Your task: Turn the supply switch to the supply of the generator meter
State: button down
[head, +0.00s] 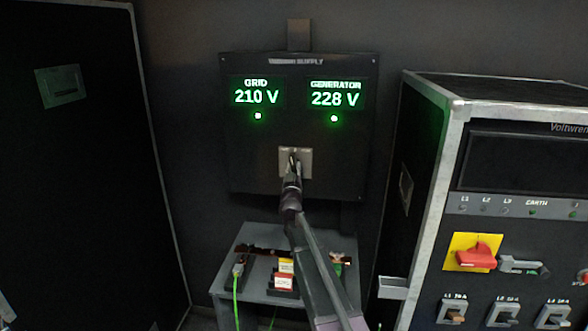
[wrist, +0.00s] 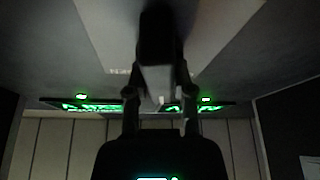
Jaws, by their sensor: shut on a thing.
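The supply panel (head: 230,150) is a dark board on the wall. Its grid meter (head: 257,97) at left reads 210 V, and its generator meter (head: 335,99) at right reads 228 V. A small green-white lamp glows below each meter. The supply switch sits on a pale plate (head: 306,164) low in the middle of the panel. My gripper (head: 293,167) is at the plate, shut on the supply switch, and covers most of it. In the wrist view my gripper (wrist: 158,98) has a finger on each side of a pale block. I cannot tell the switch's exact angle.
A small grey table (head: 252,232) below the panel holds cable ends and yellow and red labelled pieces. A metal-edged rack (head: 430,140) with a red rotary switch (head: 476,254) stands at right. A tall dark case (head: 80,170) stands at left.

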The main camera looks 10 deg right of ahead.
jog(key=shift+w+r+m, duration=0.1)
jog(key=shift+w+m, duration=0.1)
jog(key=shift+m, duration=0.2)
jog(key=m+h, duration=0.2)
jog(key=m, duration=0.1)
jog(key=m+g+h, duration=0.1)
jog(key=m+h, duration=0.1)
jog(key=m, duration=0.2)
jog(key=shift+w+a+r, duration=0.1)
jog(key=shift+w, duration=0.05)
jog(key=m+g+h, duration=0.1)
jog(key=m, duration=0.1)
jog(key=m+g+h+p, duration=0.1)
jog(key=m, duration=0.2)
jog(key=m+g+p, duration=0.1)
jog(key=m, duration=0.2)
jog(key=shift+w+a+h, duration=0.1)
jog(key=shift+h, duration=0.3)
jog(key=shift+m, duration=0.3)
jog(key=shift+c, duration=2.4)
grip_release()
jog(key=shift+s+f, duration=0.2)
